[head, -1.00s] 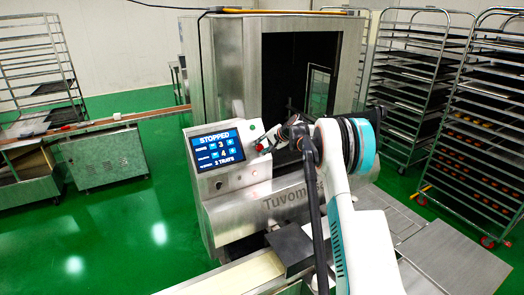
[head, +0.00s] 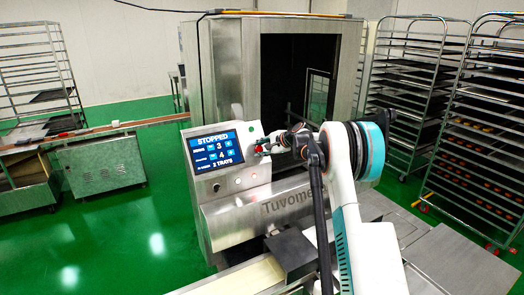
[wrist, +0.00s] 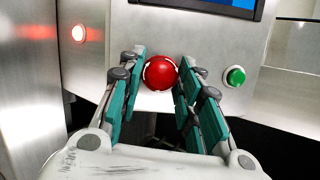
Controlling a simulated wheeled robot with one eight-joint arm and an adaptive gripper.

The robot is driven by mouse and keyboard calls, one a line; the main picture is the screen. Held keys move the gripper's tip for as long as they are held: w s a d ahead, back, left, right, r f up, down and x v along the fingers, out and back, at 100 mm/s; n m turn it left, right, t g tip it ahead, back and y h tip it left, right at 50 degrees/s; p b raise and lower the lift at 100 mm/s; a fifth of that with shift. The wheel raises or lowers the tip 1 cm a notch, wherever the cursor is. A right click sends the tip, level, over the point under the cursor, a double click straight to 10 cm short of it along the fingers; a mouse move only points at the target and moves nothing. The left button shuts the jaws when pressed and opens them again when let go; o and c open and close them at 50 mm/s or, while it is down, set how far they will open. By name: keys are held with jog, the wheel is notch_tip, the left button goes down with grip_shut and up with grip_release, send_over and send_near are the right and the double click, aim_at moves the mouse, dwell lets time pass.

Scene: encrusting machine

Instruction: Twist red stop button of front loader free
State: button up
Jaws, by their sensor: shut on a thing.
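The red stop button (wrist: 159,73) is a round red knob on the steel control panel of the front loader. In the wrist view my gripper (wrist: 160,78) has one finger on each side of the button, closed on it. In the head view my gripper (head: 270,143) reaches the panel's right edge from the right, and the red button (head: 261,147) shows only partly beside the fingers. The panel screen (head: 215,150) reads STOPPED, with a line for 2 trays.
A green button (wrist: 235,76) sits right of the red one, and a lit reddish-white button (wrist: 78,33) sits to the left. The steel machine housing (head: 222,70) stands behind. Tray racks (head: 414,75) stand at the right. The green floor (head: 110,235) at the left is clear.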

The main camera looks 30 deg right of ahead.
jog(key=o, duration=1)
jog(key=shift+w+f, duration=0.1)
jog(key=shift+w, duration=0.05)
jog(key=shift+o, duration=0.4)
jog(key=shift+w+f, duration=0.1)
jog(key=shift+w, duration=0.05)
jog(key=v, duration=1.2)
